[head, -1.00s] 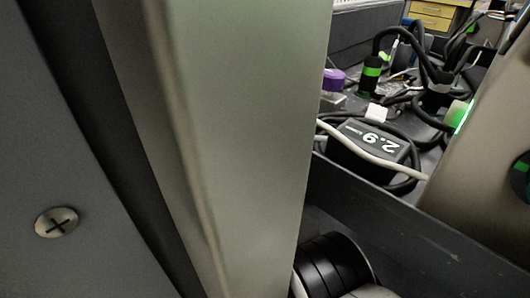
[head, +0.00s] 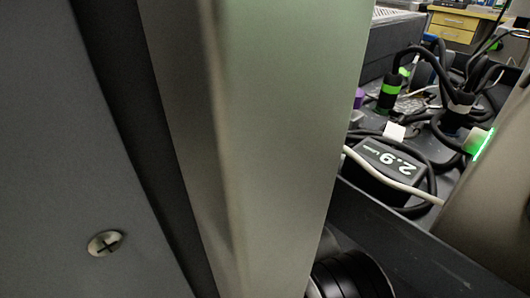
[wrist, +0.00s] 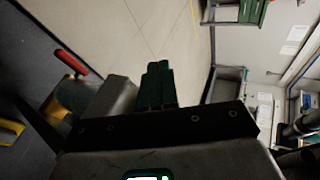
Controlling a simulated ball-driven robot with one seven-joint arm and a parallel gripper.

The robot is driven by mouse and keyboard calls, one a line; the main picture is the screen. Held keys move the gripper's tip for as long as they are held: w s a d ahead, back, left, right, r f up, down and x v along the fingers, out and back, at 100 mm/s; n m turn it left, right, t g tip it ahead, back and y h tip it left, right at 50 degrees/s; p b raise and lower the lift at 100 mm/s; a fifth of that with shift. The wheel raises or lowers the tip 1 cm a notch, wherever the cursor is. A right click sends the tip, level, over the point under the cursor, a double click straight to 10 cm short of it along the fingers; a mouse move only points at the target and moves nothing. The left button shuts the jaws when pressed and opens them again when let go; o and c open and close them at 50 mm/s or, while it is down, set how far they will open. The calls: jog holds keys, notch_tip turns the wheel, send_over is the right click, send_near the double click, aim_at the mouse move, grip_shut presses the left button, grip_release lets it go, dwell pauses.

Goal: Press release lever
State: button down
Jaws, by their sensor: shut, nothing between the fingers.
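In the wrist view, my gripper (wrist: 155,84) shows as dark green fingers side by side with no gap, shut and empty. They point over a pale tiled floor (wrist: 165,25) and touch nothing that I can see. A red bar-like handle (wrist: 72,62) is at the left, apart from the fingers. I cannot tell whether it is the release lever. No clearly recognisable release lever shows in the head view, where a tall pale upright blocks the middle. My gripper is not seen in the head view.
In the head view, a dark box marked 2.9 (head: 388,160) lies among black and white cables in a tray with a dark wall (head: 395,240). A green light (head: 481,145) glows at the right. In the wrist view, a yellow part (wrist: 12,131) is at the far left.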

jog(key=p+v, duration=0.8)
jog(key=v, duration=0.2)
jog(key=shift+s+d+p, duration=0.2)
jog(key=shift+s+p, duration=0.05)
jog(key=shift+p, duration=0.15)
dwell(0.4)
